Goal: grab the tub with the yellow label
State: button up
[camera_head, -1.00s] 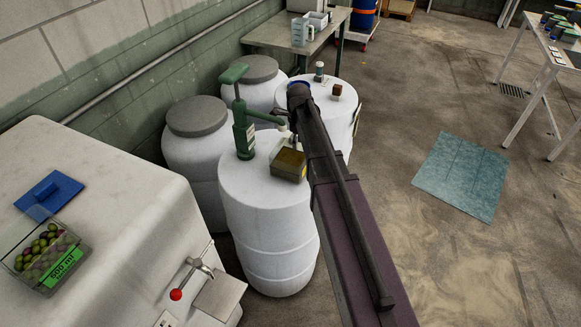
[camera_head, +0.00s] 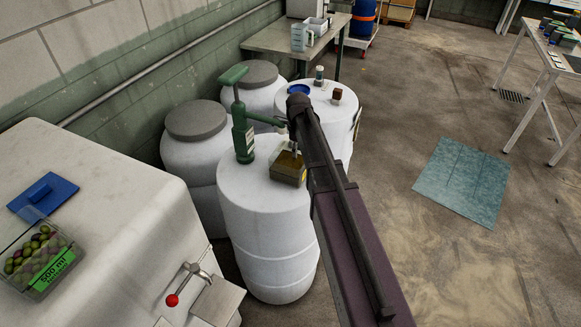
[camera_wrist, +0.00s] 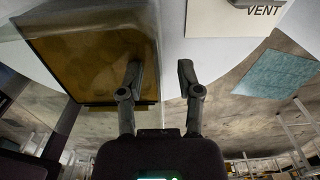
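A square tub with brown contents (camera_head: 288,168) sits on the front white barrel (camera_head: 265,200), beside a green hand pump (camera_head: 242,120). Its side looks dull yellow, but I cannot read a label. In the wrist view the tub (camera_wrist: 85,55) fills the upper left, its walls see-through. My gripper (camera_wrist: 160,72) is open. Its left finger overlaps the tub's right edge in the picture and its right finger is over the white barrel top; contact cannot be told. In the head view my arm hides most of the gripper. Another tub, with olives and a green label (camera_head: 38,262), stands at the far left.
A second white barrel (camera_head: 318,100) behind holds a blue ring, a small jar and a brown block. Grey-lidded barrels (camera_head: 195,120) stand against the wall. A white machine top with a red-knobbed tap (camera_head: 172,300) is at left.

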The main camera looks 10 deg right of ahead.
grip_shut()
jog(key=shift+r, duration=0.25)
jog(key=shift+r+p, duration=1.55)
jog(key=shift+p, duration=0.25)
jog(key=s+d, duration=1)
jog(key=d, duration=0.4)
jog(key=shift+s+d, duration=0.3)
